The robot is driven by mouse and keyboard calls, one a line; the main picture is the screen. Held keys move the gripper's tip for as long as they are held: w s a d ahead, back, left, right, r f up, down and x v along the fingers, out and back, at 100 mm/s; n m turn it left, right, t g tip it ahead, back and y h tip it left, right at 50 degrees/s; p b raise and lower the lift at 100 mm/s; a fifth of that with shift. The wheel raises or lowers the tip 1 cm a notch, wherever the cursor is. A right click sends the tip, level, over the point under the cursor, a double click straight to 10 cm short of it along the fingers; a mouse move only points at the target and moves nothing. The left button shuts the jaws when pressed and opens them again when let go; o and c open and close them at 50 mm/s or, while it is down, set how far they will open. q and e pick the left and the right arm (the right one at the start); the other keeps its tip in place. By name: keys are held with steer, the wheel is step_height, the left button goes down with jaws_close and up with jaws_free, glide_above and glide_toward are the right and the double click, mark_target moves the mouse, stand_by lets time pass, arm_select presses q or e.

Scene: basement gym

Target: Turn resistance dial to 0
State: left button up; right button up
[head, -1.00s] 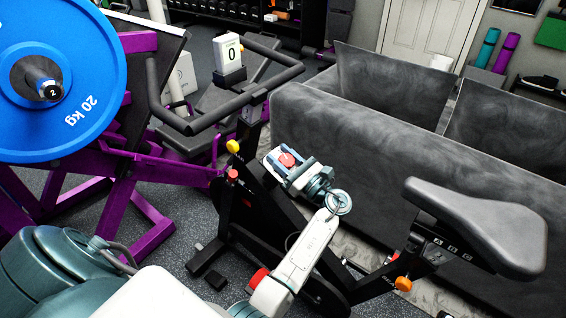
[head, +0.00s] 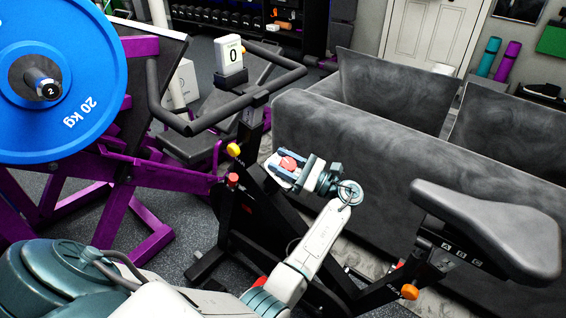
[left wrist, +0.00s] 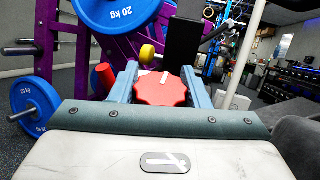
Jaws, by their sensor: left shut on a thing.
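The resistance dial (left wrist: 160,89) is a red scalloped knob with a white pointer line, facing up on the exercise bike (head: 262,190). In the head view the dial (head: 288,163) shows as a small red spot between my fingers. My left gripper (head: 286,165) is shut on the dial. In the left wrist view its two blue-grey fingers (left wrist: 160,86) press on the dial's left and right sides. The pointer line runs up the picture there, tilted slightly right. The white display (head: 230,57) on the handlebar reads 0. My right gripper is not in view.
The bike's handlebar (head: 222,111) is beyond my gripper, its saddle (head: 487,225) to the right. A yellow knob (head: 234,150) and a red knob (head: 232,181) sit left of the dial. A purple rack with a blue plate (head: 85,70) stands left; a grey sofa (head: 380,150) behind.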

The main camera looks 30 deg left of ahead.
arm_select(q)
steer(key=o, duration=1)
steer(key=b+v, duration=0.1)
steer(key=v, duration=0.9)
steer(key=shift+w+d+f, duration=0.15)
steer(key=shift+d+f, duration=0.05)
steer(key=shift+d, duration=0.15)
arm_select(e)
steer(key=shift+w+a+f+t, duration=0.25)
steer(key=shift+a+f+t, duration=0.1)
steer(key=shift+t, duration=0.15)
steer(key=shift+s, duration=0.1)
